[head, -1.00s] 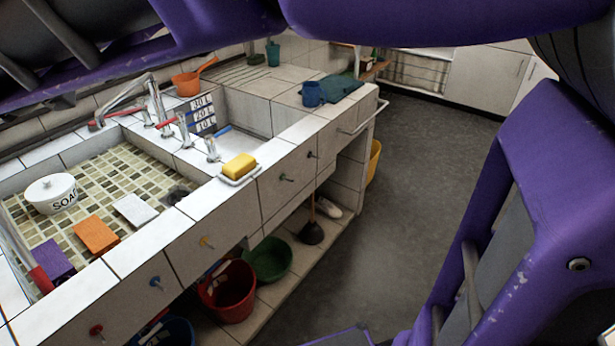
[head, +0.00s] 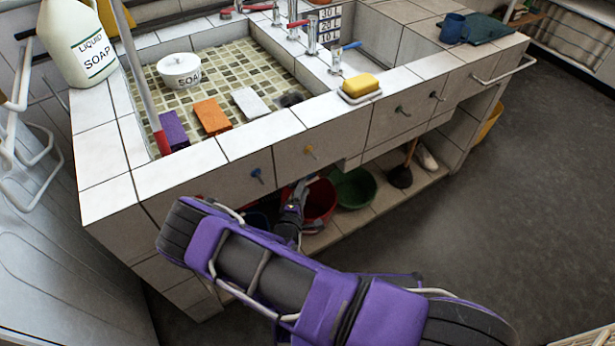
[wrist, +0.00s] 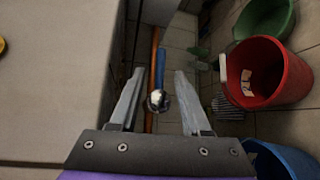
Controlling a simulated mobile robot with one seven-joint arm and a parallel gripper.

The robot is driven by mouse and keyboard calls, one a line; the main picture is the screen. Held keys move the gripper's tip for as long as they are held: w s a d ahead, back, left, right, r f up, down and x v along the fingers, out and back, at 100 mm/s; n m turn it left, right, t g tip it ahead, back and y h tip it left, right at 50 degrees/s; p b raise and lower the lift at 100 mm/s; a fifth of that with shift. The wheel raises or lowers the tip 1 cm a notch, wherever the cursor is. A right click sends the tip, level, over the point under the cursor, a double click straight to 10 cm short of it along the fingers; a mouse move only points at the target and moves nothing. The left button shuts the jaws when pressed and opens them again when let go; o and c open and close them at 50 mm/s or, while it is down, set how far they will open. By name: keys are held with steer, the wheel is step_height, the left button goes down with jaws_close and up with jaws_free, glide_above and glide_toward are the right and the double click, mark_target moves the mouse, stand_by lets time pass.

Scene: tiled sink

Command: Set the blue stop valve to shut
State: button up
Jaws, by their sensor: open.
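In the wrist view a blue bar (wrist: 160,68) with a round silver end (wrist: 157,100) shows between my fingers, beside an orange bar (wrist: 153,62). I take it for the blue stop valve's pipe or lever, but its setting is unclear. My gripper (wrist: 159,78) is open, its fingers on either side of the blue bar, with no clear contact. In the head view my gripper (head: 301,187) is low at the opening under the sink counter, in front of the red bucket.
A red bucket (wrist: 265,75), a green basin (wrist: 263,18) and a blue bucket (wrist: 270,160) stand right of my gripper. The counter's pale panel (wrist: 60,70) is close on the left. Floor (head: 480,190) is clear at right.

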steer(key=shift+x, duration=2.75)
jaws_close()
